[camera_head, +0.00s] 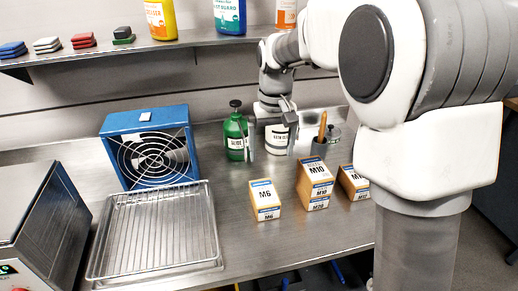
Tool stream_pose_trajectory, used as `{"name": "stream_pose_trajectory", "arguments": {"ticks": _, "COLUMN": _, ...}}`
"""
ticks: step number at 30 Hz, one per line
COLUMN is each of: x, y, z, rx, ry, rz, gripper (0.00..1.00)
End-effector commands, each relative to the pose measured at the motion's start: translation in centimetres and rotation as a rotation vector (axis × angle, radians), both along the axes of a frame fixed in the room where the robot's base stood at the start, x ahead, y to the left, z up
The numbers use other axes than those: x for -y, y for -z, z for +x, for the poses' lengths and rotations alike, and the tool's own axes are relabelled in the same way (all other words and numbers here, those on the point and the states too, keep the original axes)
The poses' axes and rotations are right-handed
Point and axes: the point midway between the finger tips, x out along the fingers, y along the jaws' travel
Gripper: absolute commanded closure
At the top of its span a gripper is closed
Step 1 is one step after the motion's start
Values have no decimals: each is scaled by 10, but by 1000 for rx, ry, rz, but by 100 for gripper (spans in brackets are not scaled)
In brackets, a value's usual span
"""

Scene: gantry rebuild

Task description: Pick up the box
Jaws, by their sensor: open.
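Several small cardboard boxes with white and blue labels stand on the steel bench. The M6 box (265,199) stands apart on the left. The M10 box (315,172) is in the middle, on top of another labelled box (315,203). A further box (355,182) is at the right, partly hidden by my arm. My gripper (270,146) is open at the back of the bench, pointing down. Its fingers are on either side of a white labelled jar (277,138), seemingly in front of or around it; I cannot tell if they touch.
A green bottle (236,137) stands just left of my gripper, and a grey cup with tools (321,146) just right. A blue fan unit (150,147) and a wire rack tray (155,235) are at left. A shelf (190,43) with bottles runs above. Bench around the M6 box is clear.

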Motion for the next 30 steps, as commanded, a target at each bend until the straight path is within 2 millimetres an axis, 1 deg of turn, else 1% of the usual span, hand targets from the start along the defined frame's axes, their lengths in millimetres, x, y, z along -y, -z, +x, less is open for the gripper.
{"name": "stream_pose_trajectory", "arguments": {"ticks": 1, "x": -4, "y": 9, "z": 6, "rx": -15, "ry": -6, "rz": -4, "gripper": 0}}
{"name": "stream_pose_trajectory", "arguments": {"ticks": 4, "x": -9, "y": 18, "z": 13, "rx": -31, "ry": -13, "rz": -8, "gripper": 0}}
{"name": "stream_pose_trajectory", "arguments": {"ticks": 8, "x": -12, "y": 29, "z": 17, "rx": -41, "ry": -17, "rz": -11, "gripper": 0}}
{"name": "stream_pose_trajectory", "arguments": {"ticks": 10, "x": -12, "y": 40, "z": 17, "rx": -42, "ry": -17, "rz": -11, "gripper": 0}}
{"name": "stream_pose_trajectory", "arguments": {"ticks": 18, "x": -11, "y": 99, "z": 16, "rx": -44, "ry": -16, "rz": -12, "gripper": 0}}
{"name": "stream_pose_trajectory", "arguments": {"ticks": 22, "x": -11, "y": 124, "z": 16, "rx": -43, "ry": -16, "rz": -12, "gripper": 0}}
{"name": "stream_pose_trajectory", "arguments": {"ticks": 25, "x": -11, "y": 137, "z": 17, "rx": -41, "ry": -15, "rz": -11, "gripper": 0}}
{"name": "stream_pose_trajectory", "arguments": {"ticks": 30, "x": -12, "y": 146, "z": 17, "rx": -39, "ry": -16, "rz": -11, "gripper": 0}}
